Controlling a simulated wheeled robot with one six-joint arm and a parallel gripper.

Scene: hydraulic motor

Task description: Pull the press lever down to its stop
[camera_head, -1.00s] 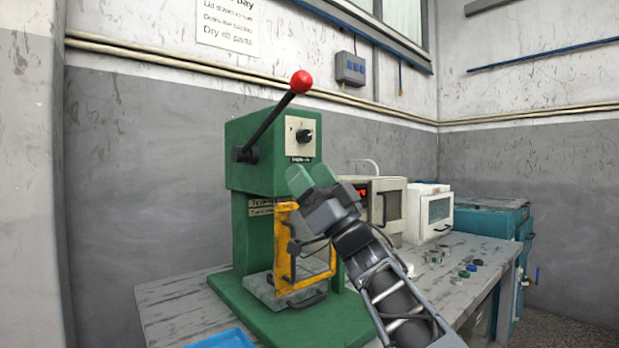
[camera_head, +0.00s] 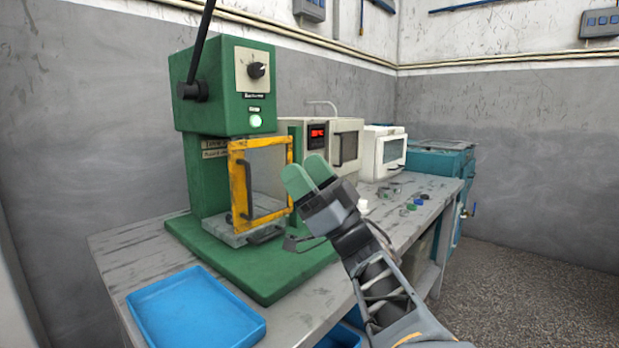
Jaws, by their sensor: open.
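The green press (camera_head: 222,90) stands on the bench at the left. Its black lever (camera_head: 203,40) rises from a pivot on the press's left side, tilted slightly right. The upper end of the lever is cut off by the top of the picture. A yellow-framed guard (camera_head: 260,182) covers the front of the press, and a lit green lamp (camera_head: 255,121) shows above it. My gripper (camera_head: 308,176) is open and empty, with green-padded fingertips pointing up and left. It appears in front and to the right of the guard, well below the lever and away from it.
A blue tray (camera_head: 196,308) lies on the bench (camera_head: 112,255) at the front left. An oven with a red display (camera_head: 317,134) and a white box (camera_head: 383,153) stand behind my gripper. Small parts (camera_head: 412,203) lie on the bench at the right. The floor at right is clear.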

